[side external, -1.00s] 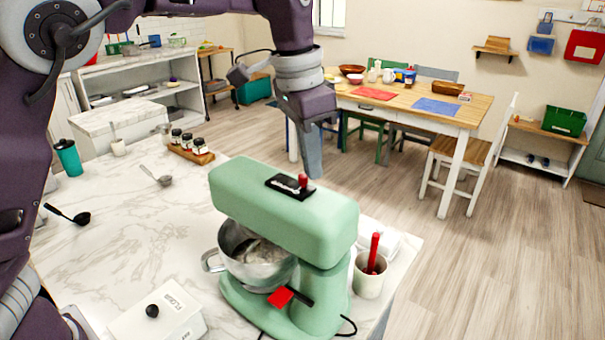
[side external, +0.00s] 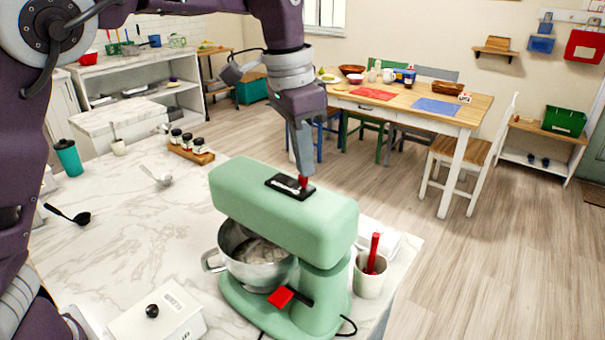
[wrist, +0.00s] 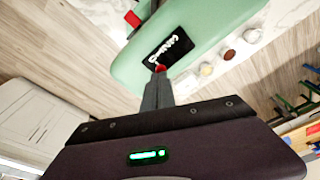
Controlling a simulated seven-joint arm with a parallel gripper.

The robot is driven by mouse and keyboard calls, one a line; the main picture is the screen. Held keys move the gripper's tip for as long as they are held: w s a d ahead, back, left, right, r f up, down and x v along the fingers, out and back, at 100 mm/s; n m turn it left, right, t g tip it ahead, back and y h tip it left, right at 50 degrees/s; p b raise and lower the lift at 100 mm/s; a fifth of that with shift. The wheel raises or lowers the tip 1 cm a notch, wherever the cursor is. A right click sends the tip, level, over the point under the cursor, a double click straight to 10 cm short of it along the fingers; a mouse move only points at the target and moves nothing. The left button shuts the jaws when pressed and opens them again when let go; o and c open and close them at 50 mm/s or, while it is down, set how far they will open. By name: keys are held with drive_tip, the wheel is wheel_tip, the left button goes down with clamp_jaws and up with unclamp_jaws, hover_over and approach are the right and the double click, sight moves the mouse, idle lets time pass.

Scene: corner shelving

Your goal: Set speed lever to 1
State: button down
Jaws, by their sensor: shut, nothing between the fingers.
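The green stand mixer (side external: 270,205) stands on the marble counter, its steel bowl (side external: 255,262) under the head. On top of the head is a black plate with white markings (side external: 285,187), too small to read, and the red-knobbed speed lever (side external: 303,182) at the plate's right end. My gripper (side external: 304,170) is shut and empty, its tips pointing down right at the red knob. In the wrist view the shut fingers (wrist: 158,88) reach up to the red knob (wrist: 160,69) beside the black plate (wrist: 168,50). I cannot tell whether they touch it.
A second red lever (side external: 281,296) sticks out low on the mixer's side. A white cup with a red-handled tool (side external: 369,280) stands close at the right. A lidded white box (side external: 157,318), a ladle (side external: 70,215) and spice jars (side external: 187,143) are also on the counter.

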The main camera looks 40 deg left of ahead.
drive_tip(key=shift+a, duration=1)
idle(0.4)
drive_tip(key=shift+d, duration=0.1)
drive_tip(key=shift+d+r, duration=0.1)
drive_tip(key=shift+d, duration=0.25)
drive_tip(key=shift+r, duration=2.4)
